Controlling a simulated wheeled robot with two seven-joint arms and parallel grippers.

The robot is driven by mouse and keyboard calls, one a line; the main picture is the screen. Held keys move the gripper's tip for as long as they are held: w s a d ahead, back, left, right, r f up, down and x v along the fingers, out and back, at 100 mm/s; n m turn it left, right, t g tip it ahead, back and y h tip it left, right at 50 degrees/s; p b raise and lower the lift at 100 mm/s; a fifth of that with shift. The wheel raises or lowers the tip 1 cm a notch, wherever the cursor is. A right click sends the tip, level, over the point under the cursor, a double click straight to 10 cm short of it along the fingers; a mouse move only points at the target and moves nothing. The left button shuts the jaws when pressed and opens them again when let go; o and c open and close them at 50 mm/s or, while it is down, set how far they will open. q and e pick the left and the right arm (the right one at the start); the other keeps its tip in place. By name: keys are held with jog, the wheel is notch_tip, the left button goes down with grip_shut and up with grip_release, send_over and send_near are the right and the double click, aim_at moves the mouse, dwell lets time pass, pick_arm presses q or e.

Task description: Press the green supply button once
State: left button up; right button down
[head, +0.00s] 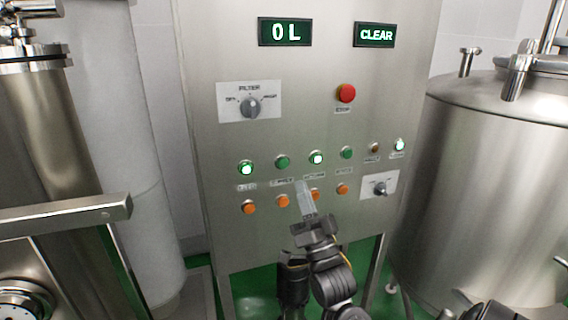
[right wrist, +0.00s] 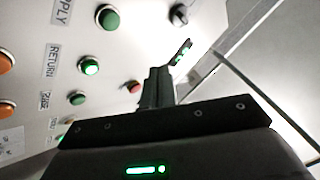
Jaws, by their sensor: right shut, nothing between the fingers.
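The green supply button (head: 282,161) is second from the left in the upper row on the steel panel (head: 225,225), and it looks unlit. In the right wrist view the supply button (right wrist: 108,18) is near the top, with part of its "SUPPLY" label beside it. My right gripper (head: 304,188) is shut and empty. In the head view its tips appear just below and to the right of the supply button, over the lower row. I cannot tell how far they are from the panel. Its fingers (right wrist: 159,86) also show in the right wrist view. My left gripper is not in view.
The lit return button (head: 316,157) is close on the right. Orange buttons (head: 249,207) line the lower row. A red stop button (head: 346,93) and filter knob (head: 251,106) are above. Displays read "0 L" (head: 285,32) and "CLEAR" (head: 375,35). A steel tank (head: 490,180) stands right.

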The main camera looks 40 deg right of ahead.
aim_at(283, 163)
jog(key=shift+w, duration=0.1)
jog(key=shift+w+d+b, duration=0.25)
jog(key=shift+w+d, duration=0.25)
jog(key=shift+w, duration=0.85)
jog(key=shift+w+d+b, duration=0.25)
jog(key=shift+w+d, duration=0.25)
jog(key=shift+w, duration=0.9)
jog(key=shift+w+d+b, duration=0.25)
jog(key=shift+w+d, duration=0.25)
jog(key=shift+w, duration=0.85)
jog(key=shift+w, duration=0.15)
jog(key=shift+w+d, duration=0.1)
jog(key=shift+w, duration=0.2)
jog(key=shift+w+d, duration=0.15)
jog(key=shift+w, duration=0.2)
jog(key=shift+s, duration=0.1)
jog(key=shift+s+a, duration=0.3)
jog(key=shift+s, duration=0.4)
